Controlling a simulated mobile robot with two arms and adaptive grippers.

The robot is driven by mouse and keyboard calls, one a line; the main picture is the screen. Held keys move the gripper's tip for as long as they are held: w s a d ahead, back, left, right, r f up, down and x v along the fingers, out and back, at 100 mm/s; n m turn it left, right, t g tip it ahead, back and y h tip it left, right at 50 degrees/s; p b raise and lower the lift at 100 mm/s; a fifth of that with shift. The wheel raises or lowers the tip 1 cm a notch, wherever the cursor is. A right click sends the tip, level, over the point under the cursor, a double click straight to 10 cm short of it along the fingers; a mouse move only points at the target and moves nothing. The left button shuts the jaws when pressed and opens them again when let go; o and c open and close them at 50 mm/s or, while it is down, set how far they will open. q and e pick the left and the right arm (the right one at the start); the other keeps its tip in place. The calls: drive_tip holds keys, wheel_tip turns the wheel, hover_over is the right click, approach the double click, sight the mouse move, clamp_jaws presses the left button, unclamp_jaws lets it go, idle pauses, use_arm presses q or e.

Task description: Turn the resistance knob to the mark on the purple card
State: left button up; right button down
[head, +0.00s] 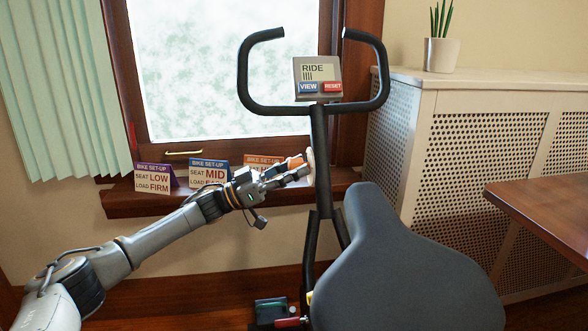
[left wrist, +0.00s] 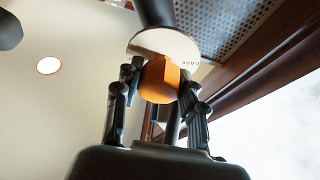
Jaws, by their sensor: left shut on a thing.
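The orange resistance knob (left wrist: 158,82) sits on a pale round dial plate (left wrist: 165,44) on the bike's black post (head: 320,160). My left gripper (head: 302,170) reaches the knob from the left, and its fingers (left wrist: 157,95) are shut on the knob. The word EASY shows partly at the plate's edge; the knob's pointer setting cannot be read. The purple card (head: 154,178) stands on the window sill at the left and reads SEAT LOW, LOAD FIRM. My right gripper is not in view.
A blue card (head: 208,172) reading SEAT MID and a partly hidden orange card (head: 262,159) share the sill (head: 118,203). The grey bike seat (head: 405,265) fills the lower right. The display (head: 318,78) is above, with a radiator cover (head: 480,150) and wooden table (head: 545,205) at right.

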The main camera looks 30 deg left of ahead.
use_arm(q)
drive_tip(key=shift+m, duration=0.4)
drive_tip(key=m+g+h+p, duration=0.1)
drive_tip(key=m, duration=0.1)
drive_tip(key=shift+w+r+m+g, duration=0.1)
drive_tip(key=shift+m+g, duration=0.2)
drive_tip(key=shift+m, duration=0.1)
drive_tip(key=m+g, duration=0.1)
drive_tip(key=m, duration=0.1)
drive_tip(key=m+g+h, duration=0.1)
drive_tip(key=m, duration=0.2)
drive_tip(key=shift+g, duration=0.3)
drive_tip(key=m+g, duration=0.1)
drive_tip(key=m, duration=0.2)
drive_tip(key=m+g, duration=0.1)
drive_tip(key=m, duration=0.3)
drive_tip(key=shift+g+b, duration=0.4)
drive_tip(key=shift+m, duration=0.4)
drive_tip(key=o, duration=1.1)
drive_tip(key=shift+o, duration=0.2)
